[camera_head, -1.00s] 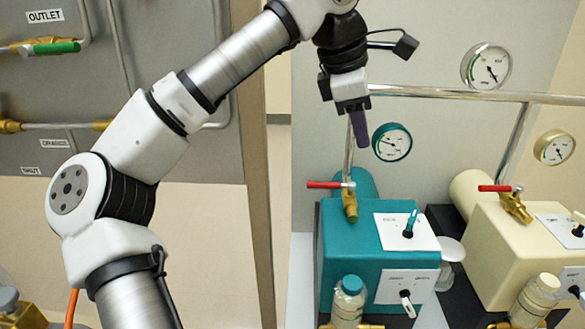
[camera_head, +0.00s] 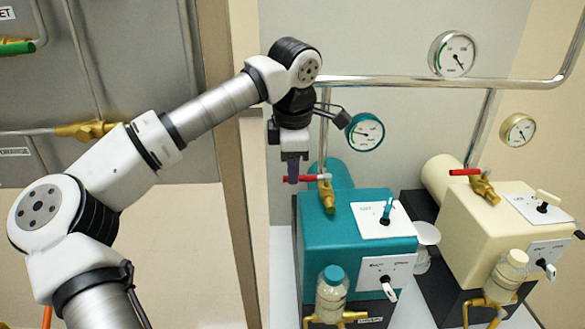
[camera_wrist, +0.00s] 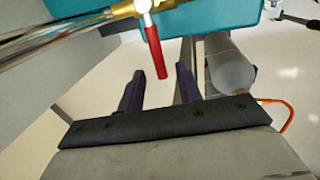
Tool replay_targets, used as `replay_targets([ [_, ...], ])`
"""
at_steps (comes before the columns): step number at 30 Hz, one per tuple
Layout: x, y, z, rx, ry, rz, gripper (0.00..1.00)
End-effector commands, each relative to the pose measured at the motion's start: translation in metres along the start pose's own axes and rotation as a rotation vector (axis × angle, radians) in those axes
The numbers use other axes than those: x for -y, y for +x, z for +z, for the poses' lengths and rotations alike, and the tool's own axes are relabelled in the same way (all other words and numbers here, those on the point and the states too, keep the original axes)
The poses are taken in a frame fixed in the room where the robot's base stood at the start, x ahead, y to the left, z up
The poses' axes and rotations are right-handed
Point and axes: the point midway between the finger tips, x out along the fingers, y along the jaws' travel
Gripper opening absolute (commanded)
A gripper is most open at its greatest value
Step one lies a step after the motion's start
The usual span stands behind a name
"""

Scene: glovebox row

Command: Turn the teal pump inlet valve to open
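The teal pump (camera_head: 340,242) stands on a dark base in the head view. Its inlet valve has a brass body (camera_head: 327,196) and a red lever (camera_head: 312,178), which points left, across the brass pipe line. My gripper (camera_head: 292,178) points down at the lever's free end. In the wrist view my gripper (camera_wrist: 159,76) is open, with a dark finger on each side. The red lever (camera_wrist: 155,52) reaches down to between the fingertips in the picture, apparently touching neither. The exact depth between fingers and lever cannot be told.
A cream pump (camera_head: 445,222) with its own red lever (camera_head: 465,172) stands to the right. A chrome pipe (camera_head: 390,82) runs behind, with a teal-rimmed gauge (camera_head: 365,132) near my wrist. A teal-capped bottle (camera_head: 332,290) stands in front of the teal pump.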

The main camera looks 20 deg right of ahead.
Motion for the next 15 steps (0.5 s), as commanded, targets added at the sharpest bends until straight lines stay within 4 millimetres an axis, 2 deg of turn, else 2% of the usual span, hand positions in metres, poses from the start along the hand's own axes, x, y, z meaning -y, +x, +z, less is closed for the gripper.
replay_targets([
  [6,0.000,0.015,0.000,0.001,0.001,0.000,0.35],
  [14,0.000,0.016,0.000,0.001,0.001,0.000,0.35],
  [15,0.000,0.016,0.000,0.001,0.001,0.000,0.31],
])
